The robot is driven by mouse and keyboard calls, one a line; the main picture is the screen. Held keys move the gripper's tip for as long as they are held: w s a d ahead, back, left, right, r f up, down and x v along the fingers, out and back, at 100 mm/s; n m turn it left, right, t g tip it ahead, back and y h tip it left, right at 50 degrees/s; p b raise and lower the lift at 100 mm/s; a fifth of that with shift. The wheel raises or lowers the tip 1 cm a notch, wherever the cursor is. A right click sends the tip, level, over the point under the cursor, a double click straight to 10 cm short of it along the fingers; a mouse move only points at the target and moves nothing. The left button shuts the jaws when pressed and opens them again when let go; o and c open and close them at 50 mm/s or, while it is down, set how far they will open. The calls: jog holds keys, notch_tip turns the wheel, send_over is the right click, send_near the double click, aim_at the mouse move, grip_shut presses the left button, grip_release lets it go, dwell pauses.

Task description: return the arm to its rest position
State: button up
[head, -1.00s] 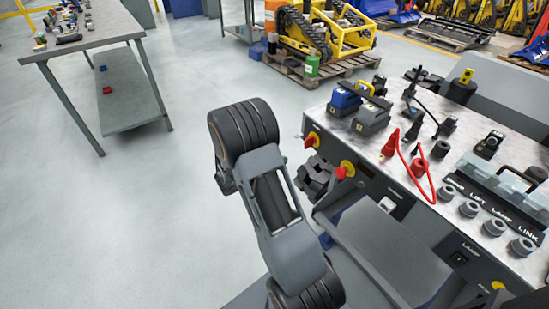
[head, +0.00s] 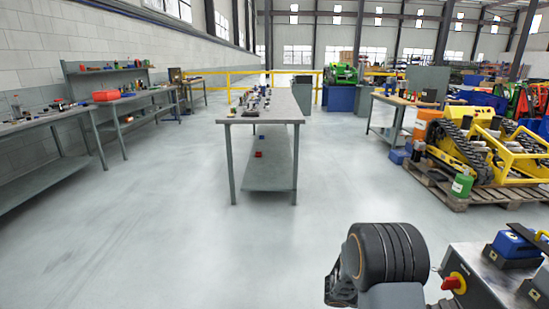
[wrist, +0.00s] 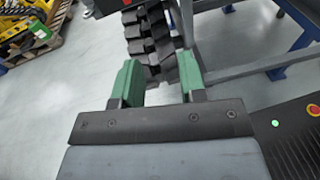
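My gripper (wrist: 160,82) shows in the wrist view with its two green fingers on either side of a black, blocky rubber track piece (wrist: 150,40). The exact contact is hard to see. In the head view only my arm's black, ribbed elbow joint (head: 385,255) shows at lower right. My gripper and the track piece are out of that view.
A bench (head: 490,280) with a red stop knob and blue devices stands right of my elbow. A yellow tracked carrier (head: 475,150) sits on a pallet behind it. A grey table (head: 262,118) stands ahead. The floor (head: 190,235) on the left is clear. Bench legs (wrist: 235,65) show beyond my gripper.

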jog(key=s+a+r+m+g+y+p, duration=0.1)
jog(key=s+a+r+m+y+p, duration=0.75)
jog(key=a+m+y, duration=0.25)
jog(key=a+r+m+t+y+p, duration=0.1)
jog(key=a+r+t+p, duration=0.1)
jog(key=r, duration=0.6)
jog(key=a+r+m+t+y+p, duration=0.1)
jog(key=a+r+t+y+p, duration=0.1)
jog(key=r+p, duration=0.4)
jog(key=a+r+m+t+y+p, duration=0.1)
jog(key=a+r+t+y+p, duration=0.1)
jog(key=r, duration=0.8)
jog(key=a+t+p, duration=0.1)
jog(key=a+p, duration=0.1)
jog(key=a, duration=0.1)
jog(key=shift+s+a+r+m, duration=0.25)
jog(key=shift+s+a+m, duration=0.1)
jog(key=shift+a+m, duration=0.05)
